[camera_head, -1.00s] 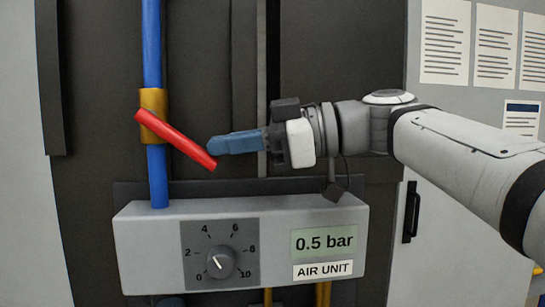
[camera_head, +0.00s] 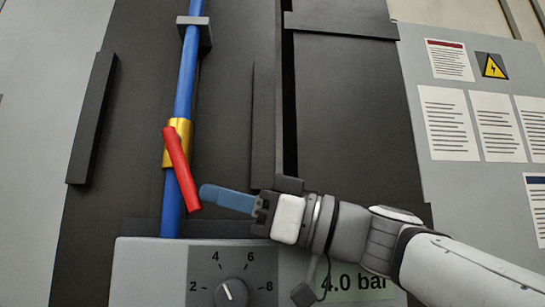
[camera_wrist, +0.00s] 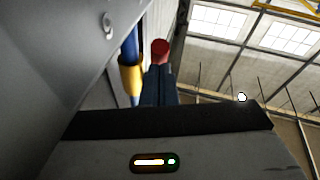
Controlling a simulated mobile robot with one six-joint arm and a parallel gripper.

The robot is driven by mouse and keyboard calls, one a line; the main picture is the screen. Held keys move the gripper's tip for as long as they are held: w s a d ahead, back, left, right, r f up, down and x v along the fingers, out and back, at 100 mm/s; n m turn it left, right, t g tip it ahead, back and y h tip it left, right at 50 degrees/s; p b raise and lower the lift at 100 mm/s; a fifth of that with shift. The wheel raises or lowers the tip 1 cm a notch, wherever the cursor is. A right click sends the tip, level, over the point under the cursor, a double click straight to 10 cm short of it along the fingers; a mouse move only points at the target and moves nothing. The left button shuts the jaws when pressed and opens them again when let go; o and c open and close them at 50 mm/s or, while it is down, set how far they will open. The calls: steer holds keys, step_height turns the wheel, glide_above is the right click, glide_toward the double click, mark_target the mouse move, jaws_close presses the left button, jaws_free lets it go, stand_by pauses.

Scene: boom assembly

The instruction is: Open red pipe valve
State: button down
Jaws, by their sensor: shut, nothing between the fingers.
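The red valve lever (camera_head: 182,169) sits on a brass valve body (camera_head: 178,143) on the vertical blue pipe (camera_head: 184,80). The lever slants slightly, its lower end to the right of the pipe, close to the pipe's line. My gripper (camera_head: 203,193) is shut and empty, with blue fingers pointing left. Its tips are right beside the lever's lower end; whether they touch is hard to tell. In the wrist view the red lever's end (camera_wrist: 160,50) shows just beyond the fingers (camera_wrist: 158,82), with the brass body (camera_wrist: 131,75) to the left.
Below is a grey air unit box (camera_head: 150,275) with a dial (camera_head: 232,293) and a display (camera_head: 357,285) reading 4.0 bar, partly covered by my arm. A dark handle bar (camera_head: 92,118) stands left of the pipe. Papers and a warning sign (camera_head: 492,66) are on the right panel.

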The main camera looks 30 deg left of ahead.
steer(key=shift+s+a+f+b, duration=0.1)
steer(key=shift+a+f+b, duration=0.1)
steer(key=shift+b, duration=0.15)
stand_by(0.4)
